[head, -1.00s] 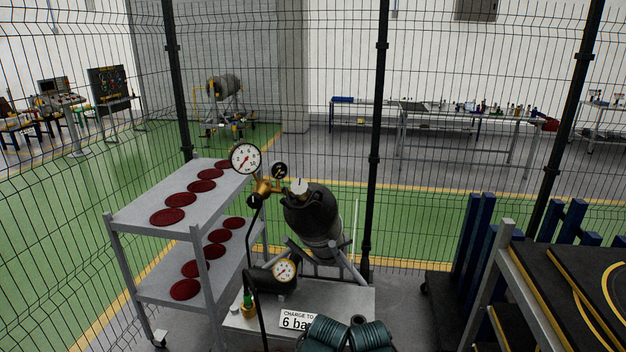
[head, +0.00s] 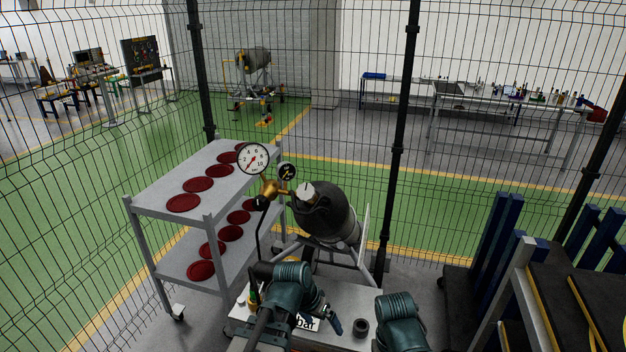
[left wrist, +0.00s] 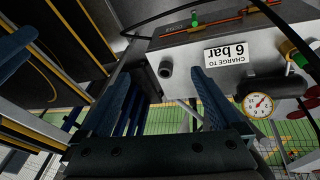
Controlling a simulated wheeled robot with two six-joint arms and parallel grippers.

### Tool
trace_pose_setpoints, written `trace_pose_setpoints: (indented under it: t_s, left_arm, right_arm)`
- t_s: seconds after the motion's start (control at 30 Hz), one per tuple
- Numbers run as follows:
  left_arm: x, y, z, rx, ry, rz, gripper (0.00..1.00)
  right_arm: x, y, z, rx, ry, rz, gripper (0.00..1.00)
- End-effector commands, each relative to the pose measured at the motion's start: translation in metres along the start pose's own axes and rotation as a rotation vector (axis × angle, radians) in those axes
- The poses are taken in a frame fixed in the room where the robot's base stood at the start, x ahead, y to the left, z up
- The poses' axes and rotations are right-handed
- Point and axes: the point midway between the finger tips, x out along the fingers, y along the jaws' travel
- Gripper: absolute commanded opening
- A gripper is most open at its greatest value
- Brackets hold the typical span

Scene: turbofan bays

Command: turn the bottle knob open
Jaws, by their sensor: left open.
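The bottle knob (head: 307,190) is a pale cap with a dark mark on top of the dark grey bottle (head: 325,212), which leans in a stand. A brass regulator (head: 269,190) with a large white gauge (head: 253,158) and a small dark gauge (head: 287,171) sits just left of it. My left gripper (head: 334,325) is low over the cart top, in front of and well below the knob. The left wrist view shows its two blue fingers (left wrist: 160,75) apart, with nothing held. The knob is not visible there. My right gripper is out of view; only its arm shows.
A shelf trolley (head: 195,175) with red discs stands left. Mesh fencing is behind; a dark rack stands right.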

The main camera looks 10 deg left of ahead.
Motion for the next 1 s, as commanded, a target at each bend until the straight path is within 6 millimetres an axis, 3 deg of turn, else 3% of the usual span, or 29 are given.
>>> trace_pose_setpoints:
  t_s: [0.27,0.4,0.5,0.7,0.83,1.0]
  left_arm:
    - [-0.046,-0.006,-0.080,0.171,0.433,0.140,0.98]
    - [-0.095,-0.025,-0.132,0.265,0.779,0.103,0.98]
    - [-0.133,-0.050,-0.156,0.287,0.986,0.008,0.98]
    - [-0.186,-0.102,-0.172,0.256,1.210,-0.201,0.98]
    - [-0.201,-0.120,-0.173,0.235,1.256,-0.276,0.98]
    - [-0.205,-0.126,-0.173,0.229,1.268,-0.300,0.98]
  right_arm:
    - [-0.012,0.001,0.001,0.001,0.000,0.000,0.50]
    - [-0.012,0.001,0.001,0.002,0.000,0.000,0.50]
    - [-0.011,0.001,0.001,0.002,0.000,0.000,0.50]
    - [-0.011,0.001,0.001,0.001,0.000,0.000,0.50]
    - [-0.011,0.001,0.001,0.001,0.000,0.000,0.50]
    - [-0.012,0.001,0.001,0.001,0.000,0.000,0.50]
